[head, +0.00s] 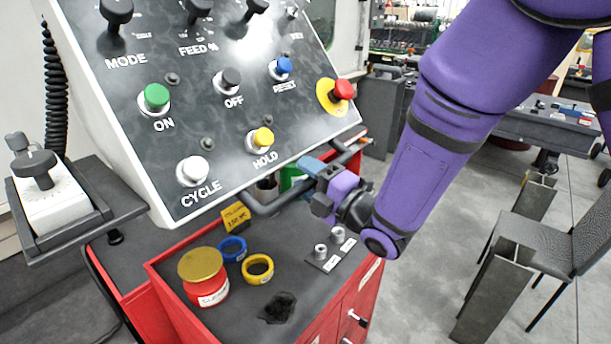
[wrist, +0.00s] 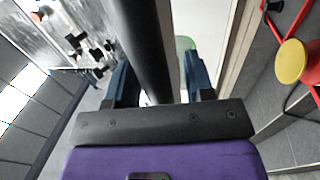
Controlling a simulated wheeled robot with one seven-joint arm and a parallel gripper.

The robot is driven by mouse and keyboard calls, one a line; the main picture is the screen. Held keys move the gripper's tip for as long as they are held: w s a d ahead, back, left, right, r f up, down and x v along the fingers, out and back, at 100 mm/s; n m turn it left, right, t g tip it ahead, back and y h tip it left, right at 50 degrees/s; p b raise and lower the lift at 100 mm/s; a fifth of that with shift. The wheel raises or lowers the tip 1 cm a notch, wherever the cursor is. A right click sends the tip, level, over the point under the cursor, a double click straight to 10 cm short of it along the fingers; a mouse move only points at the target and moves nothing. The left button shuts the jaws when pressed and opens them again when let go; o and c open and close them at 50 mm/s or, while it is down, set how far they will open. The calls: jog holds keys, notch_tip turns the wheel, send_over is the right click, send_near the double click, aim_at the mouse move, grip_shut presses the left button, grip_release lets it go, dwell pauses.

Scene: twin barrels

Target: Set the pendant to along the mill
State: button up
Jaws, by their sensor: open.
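The pendant (head: 225,105) is a tilted dark panel with a pale rim, bearing labelled buttons and knobs. A dark tubular handle (head: 268,207) runs along its lower edge. My gripper (head: 316,167) is at the right part of this handle. In the wrist view my gripper's blue fingers (wrist: 160,80) stand open on either side of the dark handle (wrist: 145,35). I cannot tell whether either finger touches it. The fingers hide part of the handle in the head view. The mill is not clearly identifiable; a pale machine surface stands behind the pendant.
A red cart (head: 165,285) under the pendant holds a red jar with a yellow lid (head: 201,275), blue (head: 232,249) and yellow (head: 258,269) rings and small metal parts. A white hand unit (head: 48,195) sits in a holder at left. A chair (head: 560,240) stands right; grey floor lies between.

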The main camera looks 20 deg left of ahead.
jog(key=shift+a+r, duration=0.1)
jog(key=shift+a, duration=0.1)
grip_shut()
